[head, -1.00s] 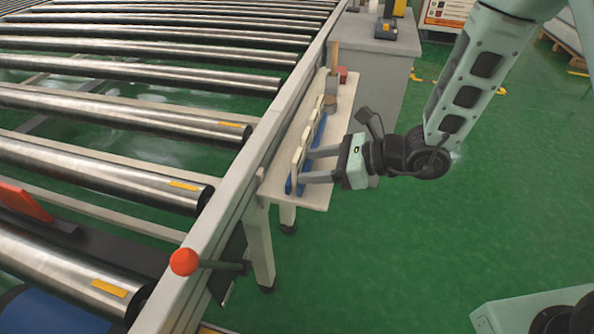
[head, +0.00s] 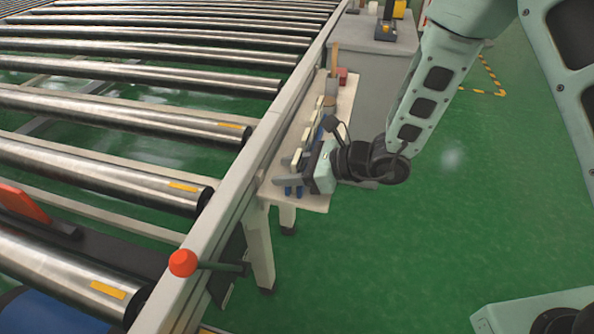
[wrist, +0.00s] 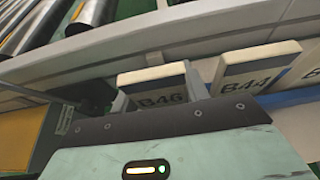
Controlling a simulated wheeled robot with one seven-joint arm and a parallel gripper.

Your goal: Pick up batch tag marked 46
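The batch tag marked B46 (wrist: 158,88) is a cream block with a dark label, seen just beyond my gripper in the wrist view. It stands in a blue holder (head: 294,191) on a narrow white shelf. My gripper (head: 281,172) is at the near end of this holder, with one finger on each side of the B46 tag. The fingers look open, with little room at the tag's edges; firm contact cannot be seen. A second tag, marked B44 (wrist: 255,70), stands to the right of B46. The gripper body hides the lower part of B46.
A roller conveyor (head: 110,110) with a pale side rail runs along the shelf's left. A red-ball lever (head: 183,263) is at its near end. A grey cabinet (head: 385,70) stands behind. A small red block (head: 342,74) is at the shelf's far end. Green floor is free at right.

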